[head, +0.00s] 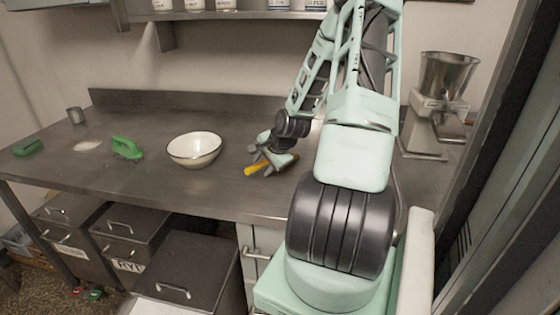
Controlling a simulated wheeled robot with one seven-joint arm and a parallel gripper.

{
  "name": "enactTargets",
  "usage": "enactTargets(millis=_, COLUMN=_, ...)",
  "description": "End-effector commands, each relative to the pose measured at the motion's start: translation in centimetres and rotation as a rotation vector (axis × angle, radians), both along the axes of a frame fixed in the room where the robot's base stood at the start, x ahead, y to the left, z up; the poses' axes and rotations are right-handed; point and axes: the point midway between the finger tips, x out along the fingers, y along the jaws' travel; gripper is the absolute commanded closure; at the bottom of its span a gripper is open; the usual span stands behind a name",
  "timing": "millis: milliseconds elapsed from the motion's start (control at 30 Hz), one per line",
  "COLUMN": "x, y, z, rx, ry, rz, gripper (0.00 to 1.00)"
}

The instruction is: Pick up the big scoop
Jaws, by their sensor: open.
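My gripper (270,158) is low over the steel worktop (225,196), right of the white bowl, with its fingers pointing down. Its fingers are open. A yellow handle (256,168) lies on the worktop right beneath and between the fingers; it appears to belong to the big scoop. A pale part at its right end is mostly hidden by the gripper, so I cannot make out the scoop's full shape. I cannot tell whether the fingers touch it.
A white bowl (195,149) stands left of my gripper. A green-handled tool (127,148), a green item (28,147), a small metal cup (76,115) and a pale patch (88,146) are further left. A mill with a metal hopper (447,75) stands right. A shelf (230,15) hangs above.

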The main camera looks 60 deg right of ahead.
Motion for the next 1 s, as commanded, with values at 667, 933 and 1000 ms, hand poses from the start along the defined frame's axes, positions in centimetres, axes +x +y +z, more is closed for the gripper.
enactTargets(millis=667, x=0.0, y=-0.1, z=0.3, rx=-0.002, ry=-0.001, rz=-0.001, gripper=1.0)
enactTargets(millis=933, x=-0.1, y=-0.2, z=4.6, rx=-0.005, ry=-0.003, rz=-0.004, gripper=1.0)
enactTargets(millis=1000, x=-0.1, y=-0.2, z=6.1, rx=-0.005, ry=-0.003, rz=-0.004, gripper=1.0)
